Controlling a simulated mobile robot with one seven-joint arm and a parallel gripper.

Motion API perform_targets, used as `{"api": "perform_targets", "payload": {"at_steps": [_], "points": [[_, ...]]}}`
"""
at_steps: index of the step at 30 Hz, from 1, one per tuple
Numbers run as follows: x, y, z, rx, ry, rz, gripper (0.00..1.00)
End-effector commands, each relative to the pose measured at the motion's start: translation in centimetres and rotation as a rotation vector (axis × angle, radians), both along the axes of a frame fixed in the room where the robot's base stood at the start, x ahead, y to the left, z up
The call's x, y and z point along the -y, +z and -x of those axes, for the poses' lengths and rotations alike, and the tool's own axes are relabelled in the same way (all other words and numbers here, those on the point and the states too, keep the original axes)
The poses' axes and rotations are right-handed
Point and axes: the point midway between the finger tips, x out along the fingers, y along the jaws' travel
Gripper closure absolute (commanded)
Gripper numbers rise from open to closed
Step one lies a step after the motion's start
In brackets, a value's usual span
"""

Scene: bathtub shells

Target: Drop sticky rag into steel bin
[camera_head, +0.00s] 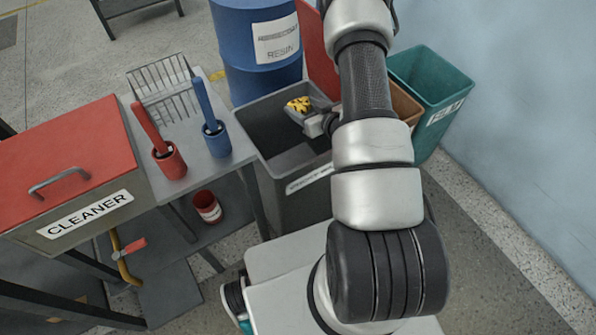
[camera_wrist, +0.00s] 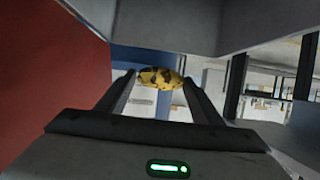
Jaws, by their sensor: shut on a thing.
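The sticky rag (camera_head: 297,104) is a yellow cloth with dark blotches, held at the tips of my gripper (camera_head: 304,111) in the head view. In the wrist view the rag (camera_wrist: 160,78) shows between the two fingertips of my gripper (camera_wrist: 159,84), which is shut on it. My gripper and the rag show over the mouth of a dark grey bin (camera_head: 291,204), which looks like the steel bin. Its label is partly hidden by my arm and I cannot read it. The rag's height relative to the rim is hard to tell.
A blue drum (camera_head: 237,50) stands behind the grey bin. A red bin (camera_head: 318,56), a brown bin (camera_head: 403,104) and a teal bin (camera_head: 448,97) labelled FILM stand beyond my arm.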

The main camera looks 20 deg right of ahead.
Motion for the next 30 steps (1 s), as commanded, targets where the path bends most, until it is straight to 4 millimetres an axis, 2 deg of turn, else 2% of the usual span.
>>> {"api": "perform_targets", "payload": {"at_steps": [1, 5, 15, 16, 19, 30], "points": [[0.0, -1.1, 0.0, 0.0, 0.0, 0.0, 0.62], [0.0, -2.2, 0.0, 0.0, 0.0, 0.0, 0.62], [0.0, -2.4, 0.0, 0.001, 0.0, 0.001, 0.62], [0.0, -2.4, 0.0, 0.001, 0.0, 0.001, 0.35], [0.0, -2.4, 0.0, 0.001, 0.0, 0.001, 0.18], [0.1, -2.2, 0.4, 0.0, -0.001, 0.0, 0.18]]}}
